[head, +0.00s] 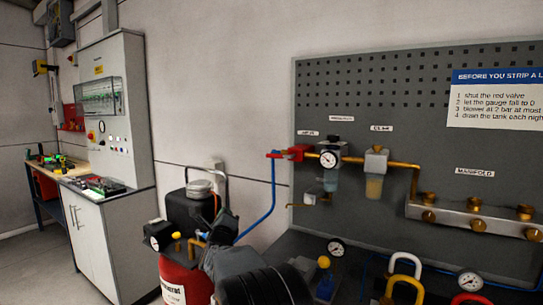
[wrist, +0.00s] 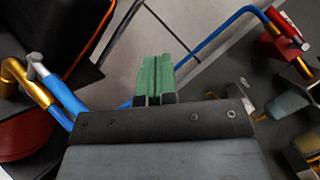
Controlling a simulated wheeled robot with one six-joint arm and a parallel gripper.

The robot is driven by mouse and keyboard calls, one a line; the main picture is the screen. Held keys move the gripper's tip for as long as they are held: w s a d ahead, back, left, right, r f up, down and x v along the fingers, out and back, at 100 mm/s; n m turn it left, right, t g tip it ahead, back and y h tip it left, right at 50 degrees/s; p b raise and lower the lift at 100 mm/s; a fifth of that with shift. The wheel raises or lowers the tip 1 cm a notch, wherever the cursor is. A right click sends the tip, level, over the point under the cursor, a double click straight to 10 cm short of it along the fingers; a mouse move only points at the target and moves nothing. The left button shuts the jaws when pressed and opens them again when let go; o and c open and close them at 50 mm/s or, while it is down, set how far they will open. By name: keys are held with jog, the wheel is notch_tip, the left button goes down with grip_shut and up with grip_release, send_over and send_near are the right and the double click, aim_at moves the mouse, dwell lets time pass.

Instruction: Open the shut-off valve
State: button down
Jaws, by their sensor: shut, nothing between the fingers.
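A red valve (head: 298,152) sits on the grey pegboard, between the end of a blue hose (head: 271,190) and the round gauge (head: 328,158). The valve also shows at the upper right of the wrist view (wrist: 284,27), with a pale metal end. I cannot tell from its lever whether it is open or shut. My gripper (head: 226,222) is in front of the compressor, lower and left of the valve and apart from it. In the wrist view its green fingers (wrist: 155,76) are shut together with nothing between them.
The red compressor tank (head: 184,280) stands at lower left, close to my arm. Padlocks (head: 406,262) and loose gauges are on the dark bench below. A white cabinet (head: 105,220) stands far left.

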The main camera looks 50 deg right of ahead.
aim_at(279, 156)
jog(key=s+d+r+m+g+h+p, duration=0.1)
jog(key=s+d+r+m+g+h, duration=0.15)
jog(key=d+m+g+h, duration=0.4)
jog(key=s+d+r+m+g+h+p, duration=0.1)
jog(key=s+d+r+m+g+h, duration=0.2)
jog(key=m, duration=0.7)
jog(key=w+d+r+t+p, duration=0.1)
jog(key=w+d+r+p, duration=0.1)
jog(key=d+r+p, duration=0.3)
jog(key=shift+w+d+r+h, duration=0.35)
jog(key=shift+d+r, duration=1.05)
jog(key=shift+d, duration=0.65)
jog(key=shift+n, duration=0.25)
